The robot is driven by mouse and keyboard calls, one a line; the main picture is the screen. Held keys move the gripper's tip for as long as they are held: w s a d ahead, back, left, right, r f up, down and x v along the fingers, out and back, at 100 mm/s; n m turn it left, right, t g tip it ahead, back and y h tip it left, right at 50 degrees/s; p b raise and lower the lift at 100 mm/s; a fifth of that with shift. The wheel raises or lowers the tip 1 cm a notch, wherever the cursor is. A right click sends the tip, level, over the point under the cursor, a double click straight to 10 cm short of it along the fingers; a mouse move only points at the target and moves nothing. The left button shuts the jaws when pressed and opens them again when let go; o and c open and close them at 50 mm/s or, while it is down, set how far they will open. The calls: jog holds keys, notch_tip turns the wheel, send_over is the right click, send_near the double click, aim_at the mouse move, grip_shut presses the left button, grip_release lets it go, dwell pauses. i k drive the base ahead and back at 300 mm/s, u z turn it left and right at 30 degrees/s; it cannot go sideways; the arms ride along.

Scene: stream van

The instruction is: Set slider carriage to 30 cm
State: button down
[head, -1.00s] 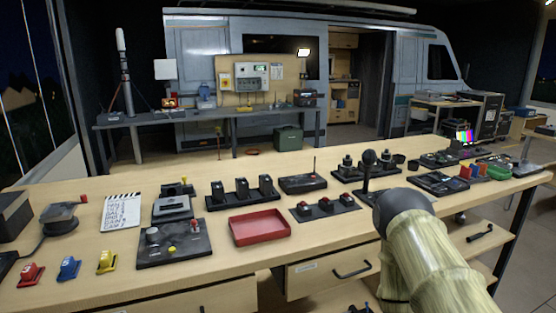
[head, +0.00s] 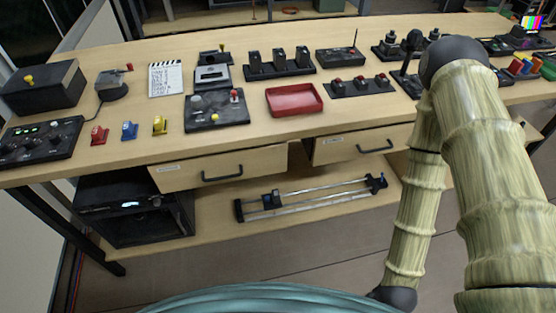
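The slider (head: 310,197) lies on the lower shelf under the workbench. It has two pale parallel rails between dark end blocks and runs from lower left to upper right. Any scale marks are too small to read. My bamboo-textured arm fills the right side of the head view. My gripper is not in the frame.
Two drawers (head: 222,170) with dark handles hang above the shelf. A black cabinet (head: 135,212) stands left of the slider. The workbench top (head: 330,122) carries control panels, a red tray (head: 294,99) and a clapperboard (head: 166,78). The shelf around the slider is mostly clear.

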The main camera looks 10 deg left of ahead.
aim_at(269, 204)
jog(key=z, duration=2.45)
jog(key=k, duration=1.5)
jog(key=u, duration=2.5)
